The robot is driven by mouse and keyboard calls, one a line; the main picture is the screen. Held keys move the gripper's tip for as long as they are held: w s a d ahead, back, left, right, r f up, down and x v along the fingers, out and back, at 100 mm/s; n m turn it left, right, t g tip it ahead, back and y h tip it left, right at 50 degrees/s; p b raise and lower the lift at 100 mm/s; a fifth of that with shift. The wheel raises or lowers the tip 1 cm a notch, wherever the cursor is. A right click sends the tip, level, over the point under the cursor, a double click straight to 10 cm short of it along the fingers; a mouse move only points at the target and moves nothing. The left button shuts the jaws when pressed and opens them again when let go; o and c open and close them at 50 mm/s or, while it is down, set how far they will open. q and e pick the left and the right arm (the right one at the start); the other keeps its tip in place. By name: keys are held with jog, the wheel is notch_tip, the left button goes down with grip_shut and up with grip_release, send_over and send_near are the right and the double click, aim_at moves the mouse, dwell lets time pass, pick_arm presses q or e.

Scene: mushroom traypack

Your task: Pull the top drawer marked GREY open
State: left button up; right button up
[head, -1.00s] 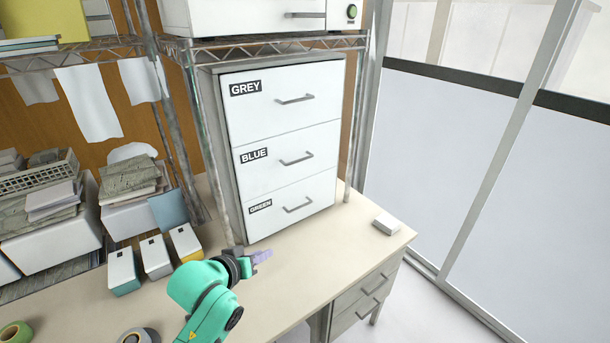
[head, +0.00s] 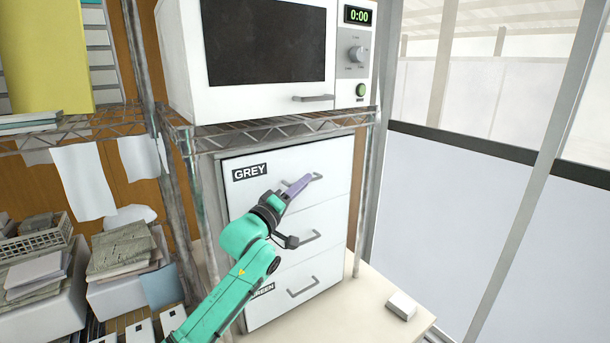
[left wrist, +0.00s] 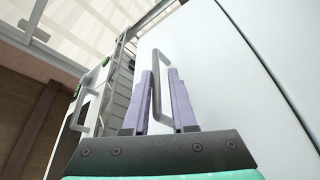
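The white drawer cabinet has its top drawer, marked GREY (head: 325,160), shut and level with the front. Its grey bar handle (head: 317,177) is partly covered by my left gripper (head: 300,185). In the left wrist view the two purple fingers of my left gripper (left wrist: 160,75) stand apart, with the handle (left wrist: 156,56) showing between them. I see a gap beside the bar, so the fingers do not look closed on it. My right gripper is in neither view.
A white microwave (head: 190,60) sits on a wire shelf (head: 250,132) just above the cabinet. A metal shelf post (head: 187,190) stands at the cabinet's left. A small white box (head: 401,306) lies on the table at right. Glass panels (head: 470,200) stand beyond.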

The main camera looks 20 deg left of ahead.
pick_arm(q)
jog(key=shift+w+d+r, duration=0.35)
jog(key=shift+w, duration=0.1)
jog(key=shift+f, duration=0.1)
grip_shut()
dwell(1.1)
